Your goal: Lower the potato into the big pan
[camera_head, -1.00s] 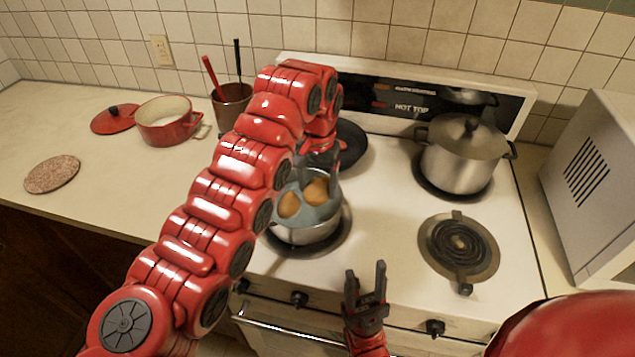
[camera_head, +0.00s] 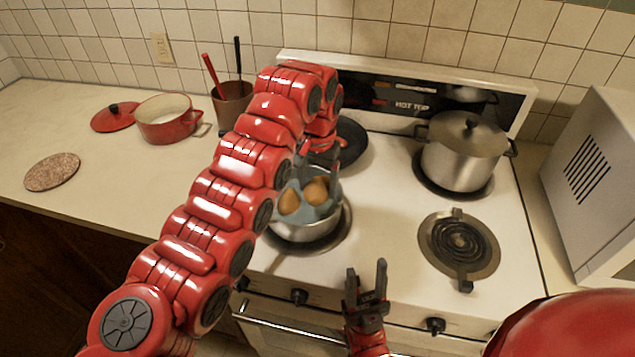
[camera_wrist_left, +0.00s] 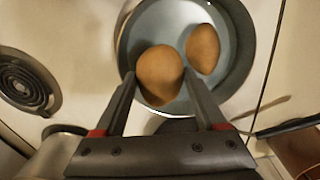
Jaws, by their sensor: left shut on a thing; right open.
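A steel pan (camera_head: 300,234) with a bluish inside stands on the front left burner. Its rim also shows in the left wrist view (camera_wrist_left: 245,80). My left gripper (camera_head: 316,181) points down over this pan, shut on a brown potato (camera_head: 317,191). In the left wrist view this potato (camera_wrist_left: 160,72) sits between the fingers (camera_wrist_left: 158,82) and overlaps the pan's inside. Whether it touches the bottom cannot be told. A second potato (camera_head: 289,202) is beside it within the pan's outline, also seen in the wrist view (camera_wrist_left: 203,48). My right gripper (camera_head: 366,282) is open and empty in front of the stove.
A lidded steel pot (camera_head: 462,160) stands on the back right burner. A dark pan (camera_head: 352,143) is behind my left gripper. The front right burner (camera_head: 460,243) is bare. A red pot (camera_head: 167,122), utensil cup (camera_head: 232,105) and round trivet (camera_head: 52,172) are on the left counter.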

